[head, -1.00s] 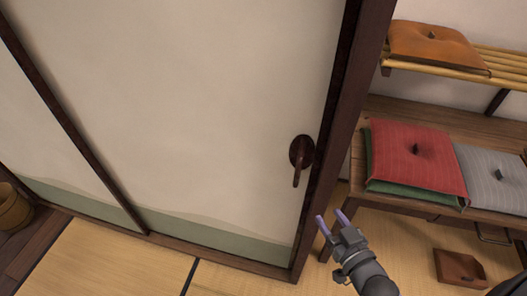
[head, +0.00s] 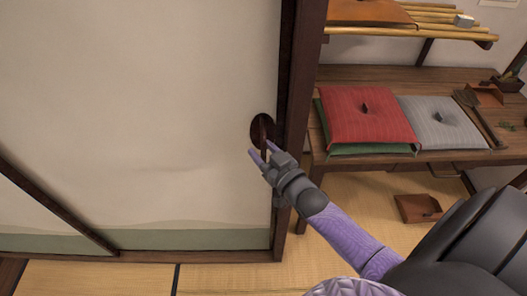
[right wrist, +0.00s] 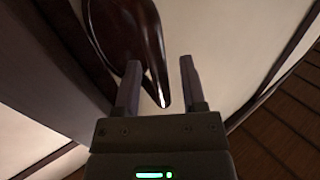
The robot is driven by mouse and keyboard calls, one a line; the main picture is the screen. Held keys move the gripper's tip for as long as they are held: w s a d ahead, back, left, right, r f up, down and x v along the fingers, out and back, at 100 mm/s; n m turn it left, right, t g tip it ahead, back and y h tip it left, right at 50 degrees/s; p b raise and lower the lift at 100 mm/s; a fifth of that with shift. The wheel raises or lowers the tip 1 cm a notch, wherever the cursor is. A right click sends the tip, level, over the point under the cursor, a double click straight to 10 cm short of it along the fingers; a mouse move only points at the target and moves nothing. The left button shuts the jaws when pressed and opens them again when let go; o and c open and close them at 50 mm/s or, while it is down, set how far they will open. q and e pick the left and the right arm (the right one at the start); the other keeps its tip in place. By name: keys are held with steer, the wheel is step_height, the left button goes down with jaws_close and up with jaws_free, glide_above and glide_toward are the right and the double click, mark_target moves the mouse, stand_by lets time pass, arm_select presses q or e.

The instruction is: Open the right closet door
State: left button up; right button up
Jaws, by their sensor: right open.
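The right closet door (head: 160,110) is a cream panel with a green lower band and a dark wood frame. Its dark brown oval handle (head: 262,128) sits near the door's right edge, with a pull hanging down. My right gripper (head: 259,154) is open at the lower part of this handle. In the right wrist view, the tapered tip of the handle pull (right wrist: 157,75) lies between the two open fingers (right wrist: 160,85); I cannot tell if they touch it. My left gripper is not in view.
A low wooden bench (head: 450,156) to the right holds a red cushion (head: 362,118) on a green one and a grey cushion (head: 440,122). A bamboo shelf (head: 440,30) is above. A brown tray-like object (head: 418,208) lies on the tatami.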

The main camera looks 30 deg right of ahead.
jaws_close()
stand_by(1.4)
